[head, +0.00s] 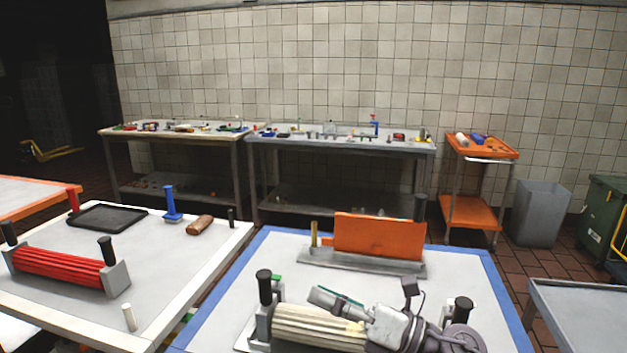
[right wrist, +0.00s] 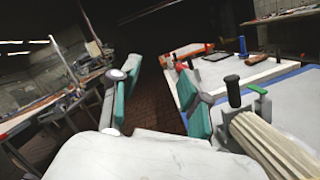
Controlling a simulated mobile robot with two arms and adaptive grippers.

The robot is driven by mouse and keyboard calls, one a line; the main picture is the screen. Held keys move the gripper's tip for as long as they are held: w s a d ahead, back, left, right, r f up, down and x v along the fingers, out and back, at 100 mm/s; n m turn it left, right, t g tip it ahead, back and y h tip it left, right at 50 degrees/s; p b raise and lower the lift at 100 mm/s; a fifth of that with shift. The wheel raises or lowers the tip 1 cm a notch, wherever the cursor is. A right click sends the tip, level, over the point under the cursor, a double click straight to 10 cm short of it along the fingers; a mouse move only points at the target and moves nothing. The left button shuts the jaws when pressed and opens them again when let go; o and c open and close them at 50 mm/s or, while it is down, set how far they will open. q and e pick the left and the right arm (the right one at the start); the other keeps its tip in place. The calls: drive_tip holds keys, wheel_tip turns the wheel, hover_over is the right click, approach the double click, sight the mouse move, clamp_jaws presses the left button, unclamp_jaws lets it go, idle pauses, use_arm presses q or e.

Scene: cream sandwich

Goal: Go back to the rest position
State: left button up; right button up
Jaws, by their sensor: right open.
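My right gripper (head: 330,304) is over the front of the blue-edged table (head: 259,259) in the head view, its arm at the lower right. In the right wrist view its two teal-padded fingers (right wrist: 160,72) stand wide apart with nothing between them. Behind and below it is a cream ribbed piece (head: 295,325) in a grey holder with black knobs; the gripper hides part of it. The cream piece also shows right of the fingers in the right wrist view (right wrist: 265,143). I cannot tell whether gripper and piece touch. My left gripper is not in view.
An orange block (head: 378,236) stands on a grey base at the blue-edged table's back. The left table holds a red ribbed piece (head: 60,266), black tray (head: 107,217), blue stand (head: 171,205) and brown roll (head: 200,225). A grey bin (head: 539,214) and orange cart (head: 470,212) stand behind.

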drive_tip(key=w+d+f+m+t+h, duration=0.15)
drive_tip(key=d+m+t+h, duration=0.4)
drive_tip(key=m, duration=0.65)
drive_tip(key=d+f+m+t+h, duration=0.3)
drive_tip(key=d+m+t+h, duration=0.3)
drive_tip(key=m, duration=0.5)
drive_tip(key=s+d+f+m+g+h, duration=0.35)
drive_tip(key=f+m, duration=0.25)
drive_tip(key=f, duration=0.2)
drive_tip(key=s+d+f+m+g+h, duration=0.2)
drive_tip(key=s+d+f+m+h, duration=0.15)
drive_tip(key=f+m, duration=0.3)
drive_tip(key=s+f+m+g, duration=0.2)
drive_tip(key=s+f+g, duration=0.4)
drive_tip(key=s, duration=0.4)
drive_tip(key=s+f+m+g, duration=0.35)
drive_tip(key=s+f, duration=0.35)
drive_tip(key=s, duration=0.4)
wheel_tip(320, 180, down, 26)
drive_tip(key=s+n+g, duration=0.1)
drive_tip(key=s+g, duration=0.1)
drive_tip(key=s+d+f+g, duration=0.1)
drive_tip(key=s+d+f, duration=0.2)
drive_tip(key=s+f, duration=1.2)
drive_tip(key=shift+s, duration=0.4)
